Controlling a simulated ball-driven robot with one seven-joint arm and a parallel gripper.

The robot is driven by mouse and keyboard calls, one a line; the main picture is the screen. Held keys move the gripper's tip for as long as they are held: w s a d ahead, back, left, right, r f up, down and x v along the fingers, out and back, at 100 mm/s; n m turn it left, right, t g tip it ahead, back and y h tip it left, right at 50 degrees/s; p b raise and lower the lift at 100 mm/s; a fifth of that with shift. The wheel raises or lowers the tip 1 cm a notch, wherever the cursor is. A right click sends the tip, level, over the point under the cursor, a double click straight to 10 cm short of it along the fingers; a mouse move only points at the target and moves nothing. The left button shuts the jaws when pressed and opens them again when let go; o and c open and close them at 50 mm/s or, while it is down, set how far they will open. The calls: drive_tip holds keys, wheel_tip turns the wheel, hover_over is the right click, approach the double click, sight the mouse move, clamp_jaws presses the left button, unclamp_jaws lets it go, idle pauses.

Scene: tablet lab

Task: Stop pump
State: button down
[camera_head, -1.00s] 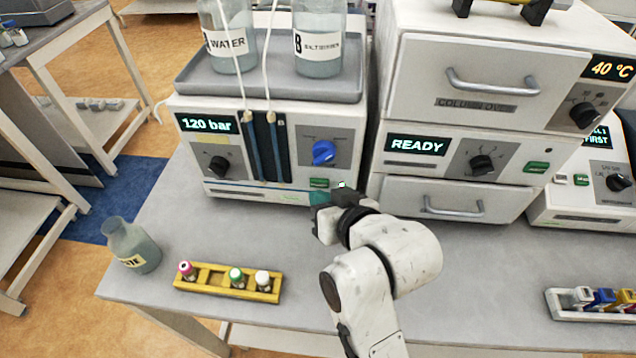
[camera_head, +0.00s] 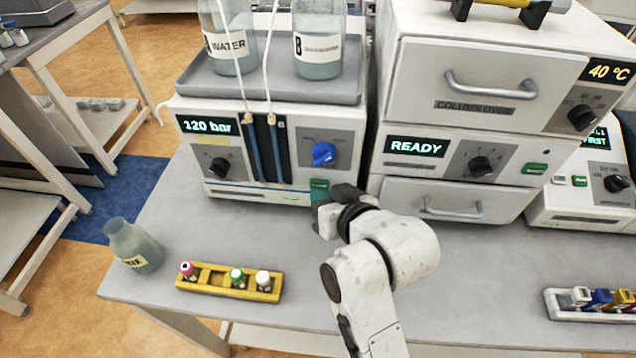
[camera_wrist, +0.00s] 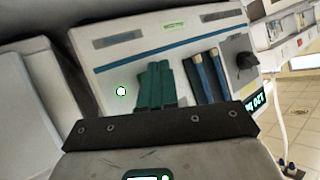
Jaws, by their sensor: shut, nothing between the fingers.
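The pump (camera_head: 228,189) is a white box on the bench, with its lit display (camera_head: 208,125) reading 120 bar. A blue knob (camera_head: 323,153) and a black knob (camera_head: 219,166) are on its front. My gripper (camera_head: 319,188) is shut and empty, its teal fingers at the lower right of the pump's front. They overlap the place of the green button, which is mostly hidden; contact cannot be told. In the wrist view the fingers (camera_wrist: 156,84) point at the pump front (camera_wrist: 120,67), beside a small ringed light (camera_wrist: 121,91).
Bottles (camera_head: 229,40) stand in a tray on the pump. The column oven (camera_head: 462,80) and a READY unit (camera_head: 417,146) stand close at right. A yellow vial rack (camera_head: 226,286) and a waste bottle (camera_head: 133,246) are at front left. Bare bench lies between them and my arm.

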drive_tip(key=shift+s, duration=0.1)
idle(0.5)
drive_tip(key=shift+s+p, duration=0.3)
drive_tip(key=shift+s, duration=0.05)
drive_tip(key=shift+s, duration=0.1)
drive_tip(key=shift+s+a+p, duration=0.1)
drive_tip(key=shift+s+p, duration=0.5)
drive_tip(key=shift+s, duration=2.3)
drive_tip(key=c, duration=1.8)
unclamp_jaws()
